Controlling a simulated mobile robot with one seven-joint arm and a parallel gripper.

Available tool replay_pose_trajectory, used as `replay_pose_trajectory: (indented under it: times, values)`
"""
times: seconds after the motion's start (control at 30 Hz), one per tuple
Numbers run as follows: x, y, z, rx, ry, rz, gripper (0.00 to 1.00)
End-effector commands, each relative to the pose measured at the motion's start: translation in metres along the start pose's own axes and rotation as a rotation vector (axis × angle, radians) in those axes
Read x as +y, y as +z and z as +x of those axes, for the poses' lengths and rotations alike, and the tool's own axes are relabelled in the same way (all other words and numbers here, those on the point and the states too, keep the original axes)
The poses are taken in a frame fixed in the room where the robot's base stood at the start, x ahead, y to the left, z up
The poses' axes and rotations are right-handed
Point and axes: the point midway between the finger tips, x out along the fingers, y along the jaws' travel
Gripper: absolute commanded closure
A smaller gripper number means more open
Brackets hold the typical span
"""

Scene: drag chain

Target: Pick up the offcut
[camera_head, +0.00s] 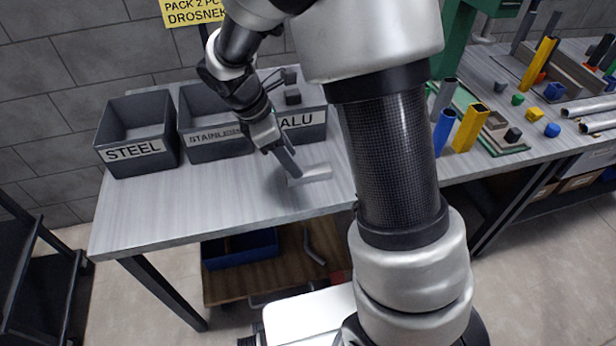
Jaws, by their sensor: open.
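The offcut (317,174) looks like a short light-grey metal piece lying on the grey workbench (180,213), in front of the bin marked ALU (303,122). My gripper (293,171) comes down from the upper left, with its fingers at the left end of the offcut. The gripper is open. The fingers overlap in this view and cover part of the offcut's left end. I cannot tell whether they touch it or whether the offcut lies between them.
Bins marked STEEL (135,149) and STAINLESS (213,134) stand left of the ALU bin, along the bench's back. Coloured tubes (470,127), blocks and a green machine (455,40) occupy the right side. The bench's front left is clear. My arm hides the middle.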

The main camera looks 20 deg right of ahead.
Motion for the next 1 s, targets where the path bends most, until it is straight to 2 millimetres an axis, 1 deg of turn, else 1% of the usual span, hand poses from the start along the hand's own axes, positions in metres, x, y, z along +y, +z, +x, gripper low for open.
replay_pose_trajectory:
  times: [0.03, 0.17, 0.27, 0.4, 0.53, 0.6, 0.77, 0.8, 0.87, 1.0]
  values:
    - [0.0, 0.0, 0.005, 0.0, 0.0, 0.0, 0.55]
    - [0.0, 0.0, 0.009, 0.0, 0.0, 0.0, 0.55]
    - [0.001, 0.001, 0.018, 0.0, 0.0, 0.0, 0.55]
    - [0.003, 0.003, 0.04, 0.0, -0.002, 0.001, 0.55]
    - [0.003, 0.003, 0.057, 0.0, -0.002, 0.0, 0.55]
    - [0.003, 0.004, 0.06, 0.001, 0.0, 0.0, 0.55]
    - [0.004, 0.004, 0.059, 0.001, 0.001, 0.0, 0.55]
    - [0.004, 0.004, 0.059, 0.001, 0.001, 0.0, 0.56]
    - [0.004, 0.004, 0.059, 0.001, 0.001, 0.0, 0.67]
    - [0.004, 0.004, 0.059, 0.001, 0.001, 0.0, 0.9]
